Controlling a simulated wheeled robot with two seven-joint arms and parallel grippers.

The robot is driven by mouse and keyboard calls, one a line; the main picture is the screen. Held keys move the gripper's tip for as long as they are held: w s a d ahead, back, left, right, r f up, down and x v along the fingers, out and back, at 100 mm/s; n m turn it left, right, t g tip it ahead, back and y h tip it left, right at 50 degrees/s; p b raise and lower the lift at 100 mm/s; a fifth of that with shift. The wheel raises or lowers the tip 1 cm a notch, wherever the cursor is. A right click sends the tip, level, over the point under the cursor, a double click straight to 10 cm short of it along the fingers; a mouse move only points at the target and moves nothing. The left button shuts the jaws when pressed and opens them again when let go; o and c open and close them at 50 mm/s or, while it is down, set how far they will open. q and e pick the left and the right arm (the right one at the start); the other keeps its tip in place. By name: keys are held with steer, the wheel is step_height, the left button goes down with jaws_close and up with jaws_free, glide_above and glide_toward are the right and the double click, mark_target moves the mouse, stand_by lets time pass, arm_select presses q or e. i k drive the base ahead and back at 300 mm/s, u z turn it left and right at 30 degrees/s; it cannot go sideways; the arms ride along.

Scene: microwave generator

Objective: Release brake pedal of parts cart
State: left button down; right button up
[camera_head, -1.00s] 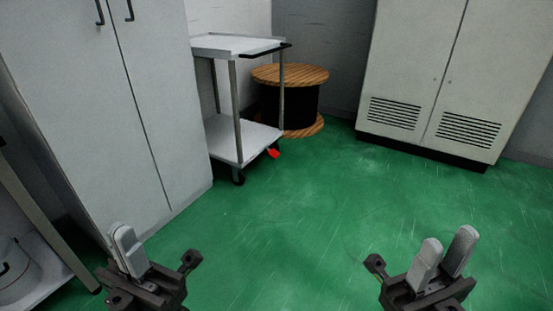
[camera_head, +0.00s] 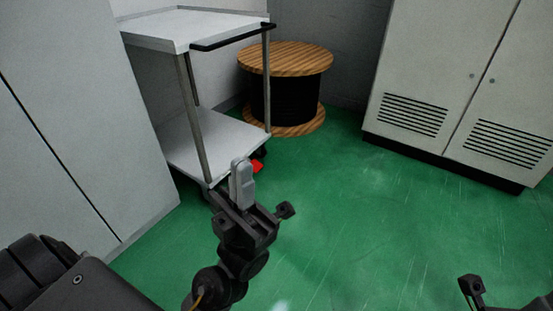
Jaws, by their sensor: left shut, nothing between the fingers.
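The parts cart (camera_head: 180,33) stands at the upper left, with a white top, a lower shelf, grey posts and a black handle. Its brake pedal (camera_head: 258,166) is a small red piece low at the near right corner, close to the floor. My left gripper (camera_head: 241,168) is shut and empty. In the picture its fingers point up and stand just left of the pedal, covering part of the cart's lower corner. I cannot tell how far above the pedal they are. Only a dark part of my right gripper (camera_head: 473,291) shows at the bottom right; its fingers are out of frame.
A wooden cable spool (camera_head: 285,60) with black winding stands behind the cart. A white cabinet (camera_head: 70,110) is close on the left. A vented cabinet (camera_head: 450,85) stands at the right. The green floor (camera_head: 370,215) between them is clear.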

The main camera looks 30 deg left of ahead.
mark_target(257, 166)
steer(key=u, duration=0.4)
steer(key=i, duration=1.4)
steer(key=u, duration=0.75)
steer(key=i, duration=0.6)
